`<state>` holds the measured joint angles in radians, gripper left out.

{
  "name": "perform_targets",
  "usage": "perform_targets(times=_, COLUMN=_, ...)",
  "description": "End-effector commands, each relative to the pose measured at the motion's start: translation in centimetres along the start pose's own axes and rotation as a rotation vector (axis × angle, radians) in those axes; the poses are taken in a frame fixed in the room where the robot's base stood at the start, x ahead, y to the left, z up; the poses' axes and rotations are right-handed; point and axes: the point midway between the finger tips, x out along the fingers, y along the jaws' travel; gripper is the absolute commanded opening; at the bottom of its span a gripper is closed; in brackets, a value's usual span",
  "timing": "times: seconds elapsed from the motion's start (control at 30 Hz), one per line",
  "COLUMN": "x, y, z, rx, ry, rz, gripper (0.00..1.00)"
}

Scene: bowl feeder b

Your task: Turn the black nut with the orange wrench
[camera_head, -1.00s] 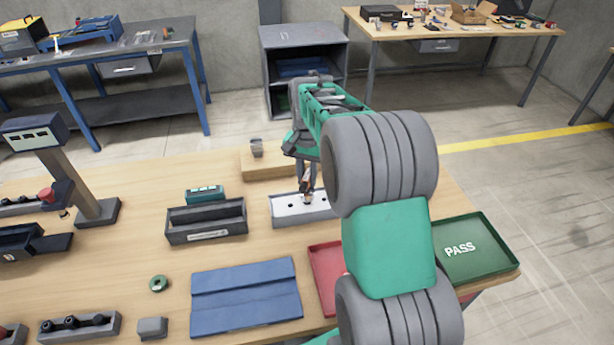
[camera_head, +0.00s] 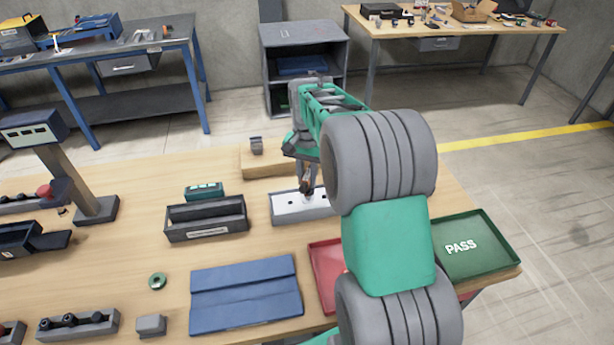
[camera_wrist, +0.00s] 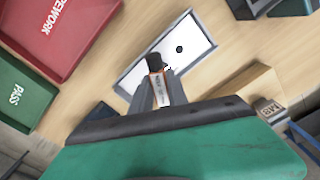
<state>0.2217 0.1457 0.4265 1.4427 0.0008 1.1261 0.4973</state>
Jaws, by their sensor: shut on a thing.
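My gripper (camera_wrist: 160,93) is shut on a narrow orange thing with a pale printed label (camera_wrist: 158,88), which looks like the orange wrench; only part of it shows between the fingers. A dark end (camera_wrist: 154,61) sits at its tip, over the white plate; I cannot tell whether this is the wrench's head or the black nut. The white-topped grey fixture (camera_wrist: 196,33) lies under the tip, with a black round spot (camera_wrist: 180,49), hole or nut, beside it. In the head view my gripper (camera_head: 307,188) points down at the fixture (camera_head: 284,204), partly hidden by my arm.
A wooden block (camera_head: 262,163) stands behind the fixture. A dark open bin (camera_head: 207,222) is left of it. A red tray (camera_head: 322,270) and a green PASS tray (camera_head: 480,262) are nearer and right.

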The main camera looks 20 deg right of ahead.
Motion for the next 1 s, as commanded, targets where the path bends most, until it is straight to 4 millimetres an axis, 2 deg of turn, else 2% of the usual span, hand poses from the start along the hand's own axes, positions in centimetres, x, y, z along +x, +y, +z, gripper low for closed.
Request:
perform_targets(times=0.8, x=0.74, y=-0.01, z=-0.01, rx=0.004, ry=0.001, rz=0.000, gripper=0.00)
perform_targets(times=1.0, x=0.71, y=-0.06, z=-0.01, rx=0.193, ry=0.000, rz=0.000, gripper=0.00)
